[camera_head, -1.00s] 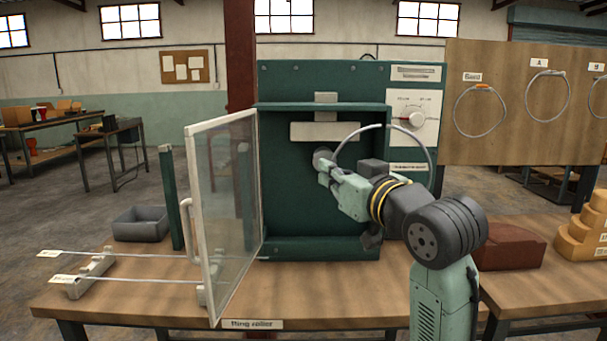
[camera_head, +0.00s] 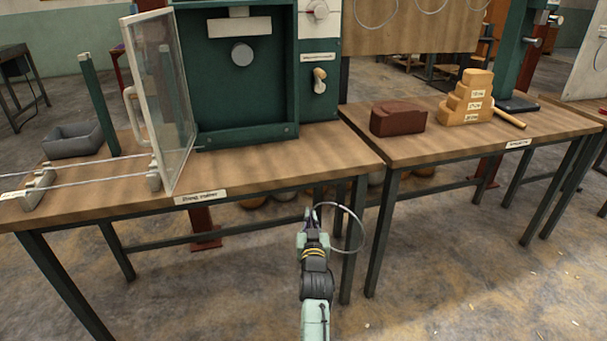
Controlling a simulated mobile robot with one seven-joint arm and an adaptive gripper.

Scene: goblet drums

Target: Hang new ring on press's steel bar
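A dark green upright machine (camera_head: 514,48) with a black base stands at the far right, on the right table. It looks like the press. Short steel bars (camera_head: 533,42) stick out of its right side near the top. The top of this machine is cut off by the picture edge.
The green ring roller cabinet (camera_head: 222,90) stands on the left table (camera_head: 285,165), its clear door (camera_head: 160,100) open. A brown block (camera_head: 398,118) and a stepped wooden block (camera_head: 467,100) sit on the right table (camera_head: 440,140). Floor in front is clear.

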